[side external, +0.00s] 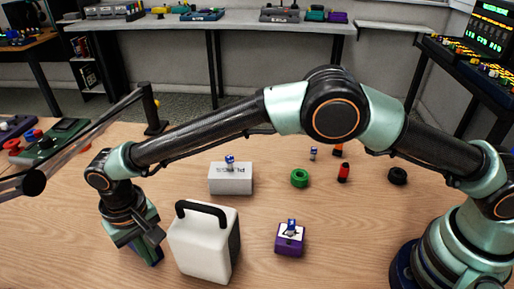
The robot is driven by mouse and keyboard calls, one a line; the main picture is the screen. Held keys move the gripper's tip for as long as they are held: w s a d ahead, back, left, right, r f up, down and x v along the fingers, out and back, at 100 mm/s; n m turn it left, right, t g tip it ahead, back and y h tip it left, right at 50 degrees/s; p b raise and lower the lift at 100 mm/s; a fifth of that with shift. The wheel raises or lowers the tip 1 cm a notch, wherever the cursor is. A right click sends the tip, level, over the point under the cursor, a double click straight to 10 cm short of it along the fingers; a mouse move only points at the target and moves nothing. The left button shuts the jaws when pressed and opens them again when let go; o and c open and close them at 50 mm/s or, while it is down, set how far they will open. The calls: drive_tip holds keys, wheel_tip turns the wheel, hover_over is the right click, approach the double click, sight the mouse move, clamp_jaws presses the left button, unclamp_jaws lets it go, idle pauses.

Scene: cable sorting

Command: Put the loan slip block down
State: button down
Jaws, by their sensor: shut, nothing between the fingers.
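A purple block (289,246) with a white, dark-marked top stands on the wooden table at the front middle. A small blue piece (291,226) sits on its top. It may be the loan slip block, but I cannot read its marking. My gripper (154,256) points down at the left, beside the white case, with its fingers shut and nothing held. It is well apart from the purple block, with the case between them.
A white case (203,244) with a black handle stands right of my gripper. Behind it is a pale lettered box (231,179) with a blue piece on top. A green ring (299,178), a red-black cylinder (343,172) and a black ring (397,176) lie farther back.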

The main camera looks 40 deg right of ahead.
drive_tip(key=shift+s, duration=0.1)
drive_tip(key=shift+s+d, duration=0.1)
drive_tip(key=shift+s, duration=0.5)
drive_tip(key=s, duration=0.2)
drive_tip(key=shift+s+d+r, duration=0.2)
drive_tip(key=shift+s+r, duration=0.05)
drive_tip(key=shift+s, duration=0.1)
wheel_tip(320, 180, up, 9)
drive_tip(key=w+d+r+t, duration=0.1)
drive_tip(key=w+d+r, duration=0.1)
drive_tip(key=d+r, duration=0.35)
drive_tip(key=w+d+r+t+y, duration=0.1)
drive_tip(key=w+d+r, duration=0.1)
drive_tip(key=d, duration=0.6)
drive_tip(key=w+d+r, duration=0.2)
drive_tip(key=d+r, duration=0.2)
drive_tip(key=d, duration=0.3)
drive_tip(key=s+d+t, duration=0.1)
drive_tip(key=s+d, duration=0.2)
drive_tip(key=d, duration=0.3)
drive_tip(key=s+d+m+t, duration=0.1)
drive_tip(key=s+d, duration=0.3)
drive_tip(key=d, duration=0.3)
drive_tip(key=s+d+t+h, duration=0.1)
drive_tip(key=s+d, duration=0.3)
drive_tip(key=d, duration=0.3)
drive_tip(key=shift+d+m+t, duration=0.2)
drive_tip(key=shift+m+t, duration=0.1)
drive_tip(key=shift+m, duration=0.1)
